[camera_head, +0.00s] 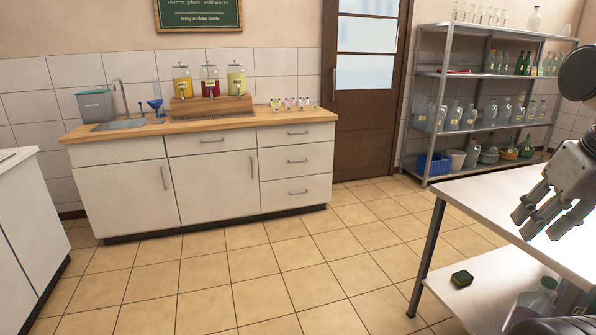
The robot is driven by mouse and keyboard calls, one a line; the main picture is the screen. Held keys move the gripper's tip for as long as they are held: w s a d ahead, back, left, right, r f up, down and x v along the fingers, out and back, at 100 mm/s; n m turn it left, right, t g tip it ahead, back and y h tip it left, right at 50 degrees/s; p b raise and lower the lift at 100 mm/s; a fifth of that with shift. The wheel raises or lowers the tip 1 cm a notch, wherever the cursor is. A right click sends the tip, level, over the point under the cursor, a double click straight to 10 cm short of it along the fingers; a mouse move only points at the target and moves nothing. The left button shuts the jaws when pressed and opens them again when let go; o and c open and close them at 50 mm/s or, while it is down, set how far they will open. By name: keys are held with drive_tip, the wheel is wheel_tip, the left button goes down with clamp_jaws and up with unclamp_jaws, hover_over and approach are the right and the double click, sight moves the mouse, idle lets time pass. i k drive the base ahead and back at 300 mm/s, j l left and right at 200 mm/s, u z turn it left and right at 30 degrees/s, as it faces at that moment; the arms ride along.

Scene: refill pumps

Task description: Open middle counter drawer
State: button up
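A white counter (118,149) with a wooden top stands against the tiled back wall. Its right end has a stack of three drawers. The middle drawer (283,166) of that stack is shut, with a thin bar handle (298,161) across its front. The top drawer (275,137) and bottom drawer (280,198) are also shut. My gripper (537,222) is at the right edge, over the near white table and far from the drawers. Its fingers point down and left, are spread apart, and hold nothing.
The white table (490,190) fills the near right, with a green sponge (462,278) on its lower shelf. A metal bottle rack (447,74) stands beside the brown door (369,117). A white cabinet (25,235) is at the left. The tiled floor (235,265) before the counter is clear.

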sight(289, 161)
drive_tip(key=i+u, duration=0.4)
drive_tip(key=i, duration=1.7)
drive_tip(key=i+z, duration=0.1)
drive_tip(key=i, duration=0.4)
drive_tip(key=i+j, duration=0.15)
drive_tip(key=i, duration=0.35)
drive_tip(key=i+j+z, duration=0.15)
drive_tip(key=i, duration=0.35)
drive_tip(key=i+j, duration=0.1)
drive_tip(key=i, duration=0.4)
drive_tip(key=l+z, duration=0.05)
